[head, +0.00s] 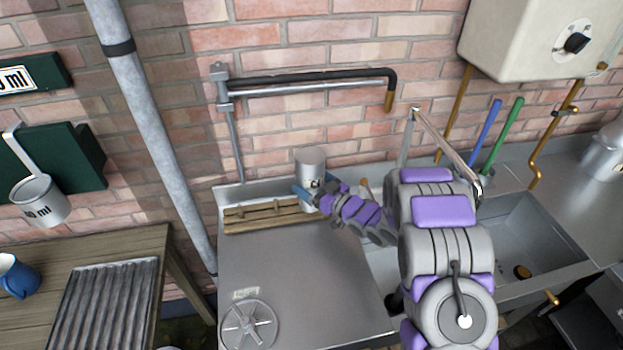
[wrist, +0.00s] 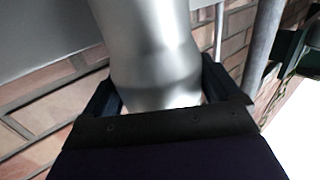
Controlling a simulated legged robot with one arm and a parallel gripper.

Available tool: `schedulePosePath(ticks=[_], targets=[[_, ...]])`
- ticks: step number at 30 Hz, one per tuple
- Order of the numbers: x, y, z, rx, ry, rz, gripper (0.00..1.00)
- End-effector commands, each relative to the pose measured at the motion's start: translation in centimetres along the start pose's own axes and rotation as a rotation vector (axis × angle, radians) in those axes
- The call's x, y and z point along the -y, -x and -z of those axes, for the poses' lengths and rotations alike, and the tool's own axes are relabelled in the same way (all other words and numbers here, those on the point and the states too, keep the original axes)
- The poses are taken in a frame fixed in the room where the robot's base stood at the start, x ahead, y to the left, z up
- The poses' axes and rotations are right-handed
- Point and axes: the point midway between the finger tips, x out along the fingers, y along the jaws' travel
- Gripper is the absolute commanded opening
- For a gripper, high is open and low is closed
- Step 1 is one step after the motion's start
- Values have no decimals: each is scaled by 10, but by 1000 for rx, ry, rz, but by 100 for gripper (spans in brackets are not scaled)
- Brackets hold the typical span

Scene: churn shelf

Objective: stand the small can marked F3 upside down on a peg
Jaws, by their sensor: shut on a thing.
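A small grey metal can (head: 311,162) is held between the blue fingers of my gripper (head: 316,188), at the right end of a wooden peg rack (head: 240,226). The can looks about upright on its axis, with a pale round end on top. A dark mark shows low on its side, partly hidden by my gripper and too small to read. In the wrist view the bare metal can (wrist: 155,65) fills the space between both fingers of my gripper (wrist: 157,88). Its lower end is hidden in the head view, so I cannot tell whether it touches a peg.
A steel worktop (head: 300,270) with a handwheel (head: 249,325) lies in front of the rack. A black-sleeved swing pipe (head: 310,77) is on the brick wall above. A sink (head: 525,240) is at right. A labelled hanging can (head: 40,200) is at left.

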Motion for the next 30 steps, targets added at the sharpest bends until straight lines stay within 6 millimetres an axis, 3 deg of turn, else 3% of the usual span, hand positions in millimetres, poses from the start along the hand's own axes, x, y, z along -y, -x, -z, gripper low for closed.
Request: schedulePosePath(ticks=[26,27,30], targets=[[0,0,-10,-1,-1,-1,49],[0,0,-10,-1,0,-1,93],[0,0,-10,-1,-1,-1,100]])
